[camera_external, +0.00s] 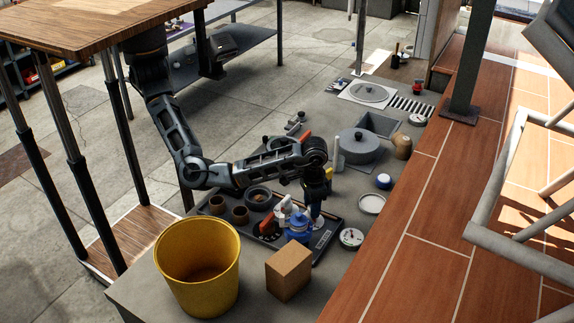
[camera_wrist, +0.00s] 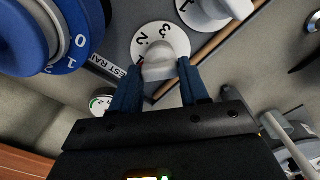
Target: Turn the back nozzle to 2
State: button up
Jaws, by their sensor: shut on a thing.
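In the wrist view a pale grey knob (camera_wrist: 164,68) sits on a round white dial (camera_wrist: 158,33) with the digits 1, 2 and 3 partly showing. My gripper (camera_wrist: 160,70) has its two blue fingers on either side of this knob and is shut on it. A small red mark shows at the knob's left edge; the setting it points to cannot be read surely. In the external view my gripper (camera_external: 315,212) reaches down at the dark tray (camera_external: 322,240).
A blue-topped fitting (camera_external: 298,228) and a white one (camera_external: 284,212) stand close by my gripper on the tray. A yellow bucket (camera_external: 198,268) and a cardboard box (camera_external: 288,272) are in front. A round grey lidded pot (camera_external: 360,148) stands behind.

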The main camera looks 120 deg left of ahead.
jog(key=m+p, duration=0.3)
jog(key=p, duration=0.1)
jog(key=m+p, duration=0.2)
jog(key=p, duration=0.1)
jog(key=shift+s+r+m, duration=0.1)
jog(key=shift+r+m, duration=0.2)
jog(key=shift+f+m+p, duration=0.2)
jog(key=shift+m+p, duration=0.5)
jog(key=shift+m, duration=1.4)
jog(key=o, duration=1.1)
jog(key=shift+c, duration=0.2)
notch_tip(320, 180, up, 7)
jog(key=shift+f, duration=0.1)
jog(key=shift+r, duration=0.4)
